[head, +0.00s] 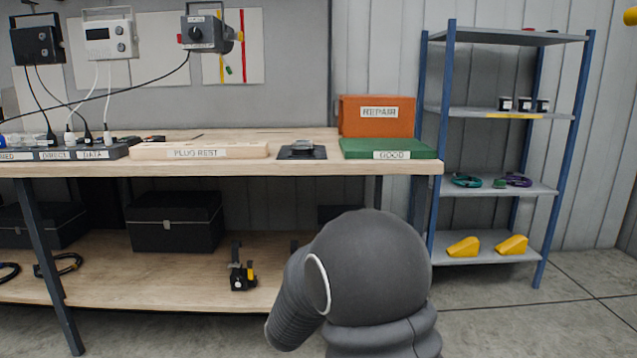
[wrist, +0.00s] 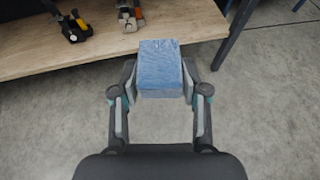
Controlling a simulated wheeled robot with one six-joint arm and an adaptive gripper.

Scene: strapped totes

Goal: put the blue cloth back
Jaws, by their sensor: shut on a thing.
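The blue cloth (wrist: 160,68) is a folded, block-like piece in the wrist view. My gripper (wrist: 160,88) is shut on it, with one finger against each side. The cloth is held in front of the edge of the wooden lower shelf (wrist: 60,50), with concrete floor below in the picture. In the head view my dark arm fills the lower middle; the gripper and the cloth do not show there.
A black and yellow tool (head: 242,275) lies on the lower shelf, near a black case (head: 175,222). The workbench (head: 300,165) carries an orange REPAIR bin (head: 377,114) and a green GOOD tray (head: 390,147). A blue-posted rack (head: 500,187) stands at right. Floor at right is clear.

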